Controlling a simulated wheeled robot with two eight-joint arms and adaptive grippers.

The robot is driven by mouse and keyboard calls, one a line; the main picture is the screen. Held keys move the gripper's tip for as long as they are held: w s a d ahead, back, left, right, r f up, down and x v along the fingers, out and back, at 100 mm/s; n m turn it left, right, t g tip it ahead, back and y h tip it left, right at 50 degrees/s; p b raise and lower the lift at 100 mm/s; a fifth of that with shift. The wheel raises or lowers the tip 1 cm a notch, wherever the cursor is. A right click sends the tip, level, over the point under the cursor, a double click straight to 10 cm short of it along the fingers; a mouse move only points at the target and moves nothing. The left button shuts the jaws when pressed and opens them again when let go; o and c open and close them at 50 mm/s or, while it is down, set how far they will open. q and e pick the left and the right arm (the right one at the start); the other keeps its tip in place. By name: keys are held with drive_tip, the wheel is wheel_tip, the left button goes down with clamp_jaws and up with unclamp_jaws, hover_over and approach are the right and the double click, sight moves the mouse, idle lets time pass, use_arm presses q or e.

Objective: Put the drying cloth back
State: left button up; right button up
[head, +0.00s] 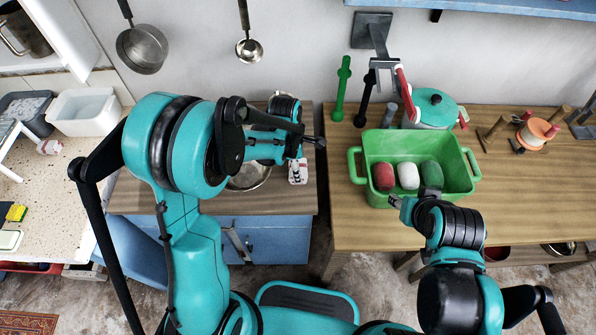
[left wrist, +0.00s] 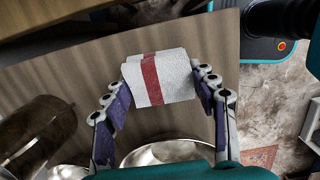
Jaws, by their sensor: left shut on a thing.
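In the head view the cloth (head: 298,167) shows small at the right end of the left wooden counter, below my left wrist. I cannot tell whether it touches the counter. My right gripper (head: 396,202) is by the near edge of the green tub; its fingers are too small and hidden to tell open from shut.
A metal bowl (head: 250,178) stands beside the cloth, partly under my left arm. The green tub (head: 458,184) with red, white and green items stands on the right table (head: 510,215). A gap separates the counters. A white basin (head: 86,118) stands at left.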

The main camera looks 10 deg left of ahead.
use_arm(q)
drive_tip(key=shift+f, duration=0.8)
drive_tip(key=shift+f, duration=0.1)
drive_tip(key=o, duration=1)
